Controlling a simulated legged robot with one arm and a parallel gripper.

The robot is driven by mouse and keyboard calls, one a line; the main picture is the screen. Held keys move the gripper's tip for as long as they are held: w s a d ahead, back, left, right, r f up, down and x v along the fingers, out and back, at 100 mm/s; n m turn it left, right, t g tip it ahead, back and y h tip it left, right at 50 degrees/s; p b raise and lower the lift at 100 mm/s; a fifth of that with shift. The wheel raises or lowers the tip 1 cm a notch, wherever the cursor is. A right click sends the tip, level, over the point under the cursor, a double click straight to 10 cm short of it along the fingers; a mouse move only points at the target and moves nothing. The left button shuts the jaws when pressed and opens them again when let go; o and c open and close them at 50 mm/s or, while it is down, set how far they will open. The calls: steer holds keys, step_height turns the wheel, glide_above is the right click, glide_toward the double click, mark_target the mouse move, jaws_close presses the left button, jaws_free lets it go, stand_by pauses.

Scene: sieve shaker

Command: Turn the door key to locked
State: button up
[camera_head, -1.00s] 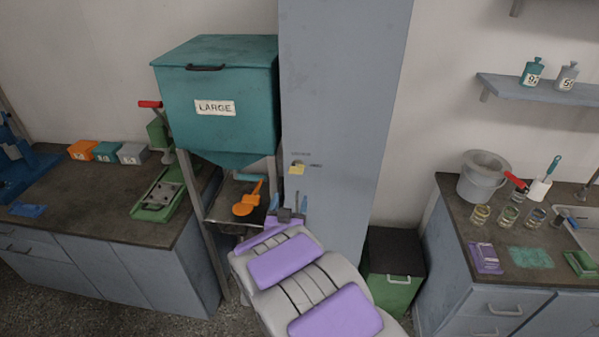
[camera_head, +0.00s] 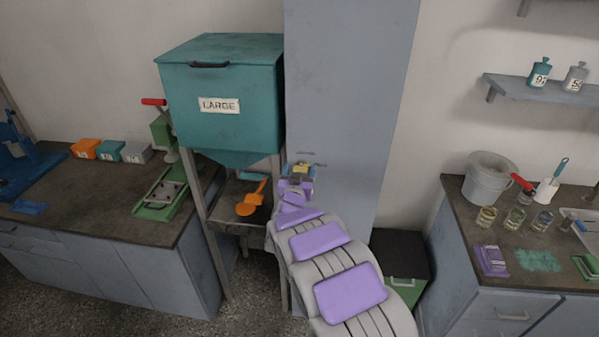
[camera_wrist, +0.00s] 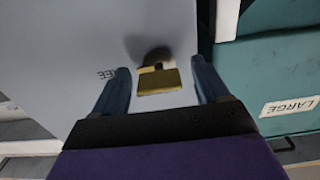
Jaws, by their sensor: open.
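The door key (camera_wrist: 158,80) is a brass-coloured flat bow at a dark round lock on the tall grey-blue cabinet door. In the wrist view it lies between the two blue fingers of my gripper (camera_wrist: 162,88), with a gap on each side. In the head view my gripper (camera_head: 299,172) is at the cabinet front, and the yellowish key (camera_head: 300,168) shows just beyond it. My gripper is open and does not visibly touch the key. Part of a printed label (camera_wrist: 107,74), ending in "REE", shows left of the lock in the wrist view.
A teal hopper marked LARGE (camera_head: 222,75) on a metal stand is left of the cabinet (camera_head: 345,60). An orange scoop (camera_head: 251,203) lies below it. A left counter (camera_head: 80,205) and a right counter (camera_head: 455,200) hold several items. A green bin (camera_head: 405,287) stands right of the cabinet.

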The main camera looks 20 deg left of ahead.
steer(key=shift+w, duration=0.35)
steer(key=c, duration=1.1)
